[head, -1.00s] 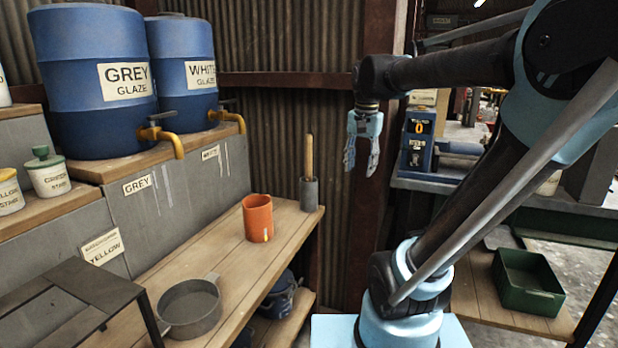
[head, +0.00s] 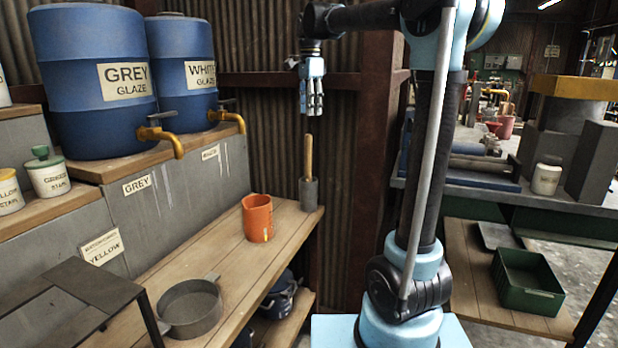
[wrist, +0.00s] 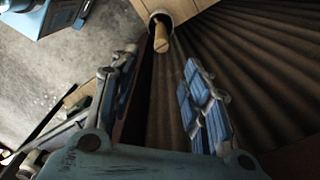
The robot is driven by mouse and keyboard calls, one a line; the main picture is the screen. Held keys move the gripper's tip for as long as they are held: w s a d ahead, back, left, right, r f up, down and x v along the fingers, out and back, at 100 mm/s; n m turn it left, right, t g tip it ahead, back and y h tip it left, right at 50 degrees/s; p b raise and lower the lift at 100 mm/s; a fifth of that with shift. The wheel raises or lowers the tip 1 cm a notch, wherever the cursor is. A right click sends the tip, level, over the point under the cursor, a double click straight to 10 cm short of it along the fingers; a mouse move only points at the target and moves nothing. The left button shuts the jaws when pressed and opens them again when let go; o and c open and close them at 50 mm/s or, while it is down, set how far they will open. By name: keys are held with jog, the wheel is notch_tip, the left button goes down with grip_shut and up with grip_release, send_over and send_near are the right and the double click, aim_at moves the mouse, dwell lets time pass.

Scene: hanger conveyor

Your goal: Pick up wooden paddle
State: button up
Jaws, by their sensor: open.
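The wooden paddle (head: 308,156) stands upright in a grey cylindrical holder (head: 308,194) at the far right end of the wooden bench. Only its light wooden handle shows; its lower part is hidden in the holder. In the wrist view the handle (wrist: 161,40) shows end-on beyond the fingertips, with the holder (wrist: 158,22) around it. My gripper (head: 313,112) is open, points down and hangs above the paddle, apart from it. In the wrist view my gripper (wrist: 160,80) has empty space between its blue-padded fingers.
An orange mug (head: 257,218) and a grey pan (head: 189,308) stand on the bench (head: 225,265). Blue glaze barrels (head: 95,80) with brass taps stand at left. A corrugated wall (head: 270,130) is close behind the paddle. A green tray (head: 527,283) sits at right.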

notch_tip(320, 180, down, 11)
send_over(308, 172)
jog(key=w, duration=0.1)
jog(key=shift+w+d+f, duration=0.1)
jog(key=shift+w+f, duration=0.05)
jog(key=shift+f, duration=2.5)
grip_shut()
